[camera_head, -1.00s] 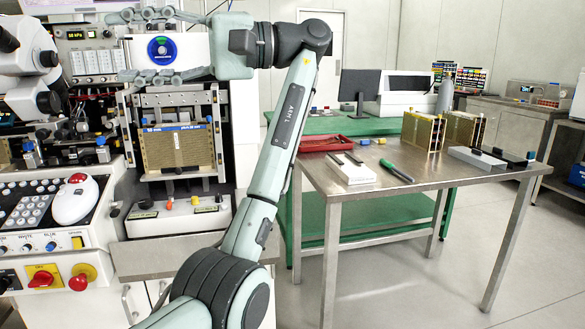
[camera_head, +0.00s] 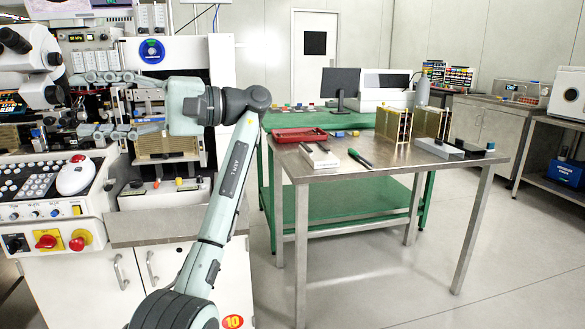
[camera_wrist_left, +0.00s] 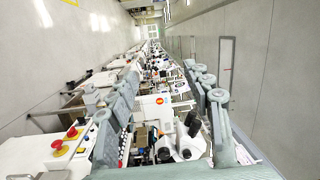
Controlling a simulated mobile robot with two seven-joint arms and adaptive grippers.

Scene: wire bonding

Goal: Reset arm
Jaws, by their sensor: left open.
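My left arm (camera_head: 232,170) reaches up from the bottom of the head view and bends left at its wrist. My left gripper (camera_head: 84,103) is open, its two long grey fingers spread one above the other and pointing left. It hangs in front of the wire bonding machine (camera_head: 222,85), with nothing visible between the fingers. In the left wrist view the open fingers (camera_wrist_left: 160,78) stand left and right, with the machine's microscope and panels beyond them. The gripper partly covers a gold magazine (camera_head: 165,146) in the machine. My right gripper is not in view.
A steel table (camera_head: 385,178) stands to the right, bearing a red tray (camera_head: 300,134), a white block (camera_head: 320,158), a green-handled tool (camera_head: 361,158) and gold magazines (camera_head: 393,124). The machine's control panel (camera_head: 35,185) lies below the gripper. Floor right of the table is clear.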

